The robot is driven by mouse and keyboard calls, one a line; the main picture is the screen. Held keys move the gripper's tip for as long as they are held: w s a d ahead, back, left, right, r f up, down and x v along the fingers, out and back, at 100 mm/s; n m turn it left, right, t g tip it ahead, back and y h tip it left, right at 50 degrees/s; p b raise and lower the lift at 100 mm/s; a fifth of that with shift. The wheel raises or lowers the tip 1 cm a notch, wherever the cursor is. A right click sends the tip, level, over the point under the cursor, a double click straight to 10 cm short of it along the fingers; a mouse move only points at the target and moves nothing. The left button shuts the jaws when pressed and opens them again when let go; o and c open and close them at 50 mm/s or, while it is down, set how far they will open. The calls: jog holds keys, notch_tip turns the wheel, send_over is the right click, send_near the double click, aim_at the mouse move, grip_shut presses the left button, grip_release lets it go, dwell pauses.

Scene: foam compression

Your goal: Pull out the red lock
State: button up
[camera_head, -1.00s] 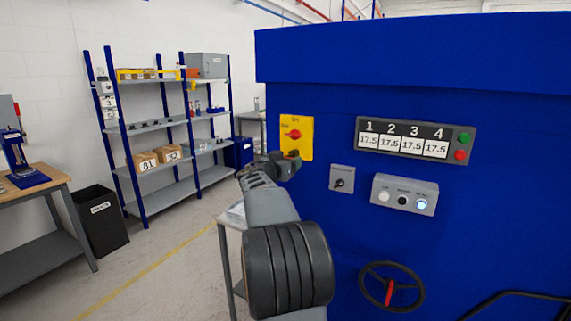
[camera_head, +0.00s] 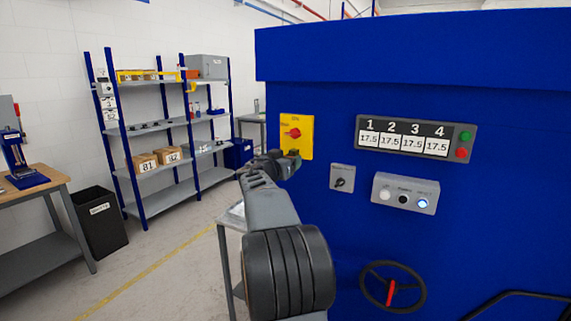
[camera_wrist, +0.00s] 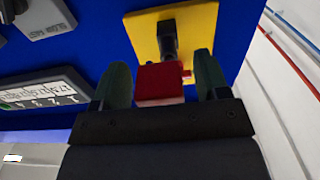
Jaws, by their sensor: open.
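In the head view a yellow plate (camera_head: 297,122) is on the blue machine front, with a red part (camera_head: 293,133) at its middle. My gripper (camera_head: 290,158) is just below that part in the picture, in front of the plate's lower edge. In the wrist view my gripper (camera_wrist: 163,66) is open, with one finger on each side of a red block (camera_wrist: 160,84), which looks like the red lock. A black stem (camera_wrist: 167,38) stands between the block and the yellow plate (camera_wrist: 197,30). I cannot tell whether the fingers touch the block.
To the right on the machine are a numbered display panel (camera_head: 416,139), a grey switch box (camera_head: 342,178), a button box (camera_head: 404,194) and a black handwheel (camera_head: 392,287). A shelf rack (camera_head: 165,130) and black bin (camera_head: 99,222) stand left. Open floor lies between.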

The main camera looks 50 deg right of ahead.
jog(key=shift+c, duration=0.5)
jog(key=c, duration=1.1)
jog(key=shift+a, duration=0.15)
jog(key=shift+b+v, duration=2.25)
jog(key=shift+v, duration=0.6)
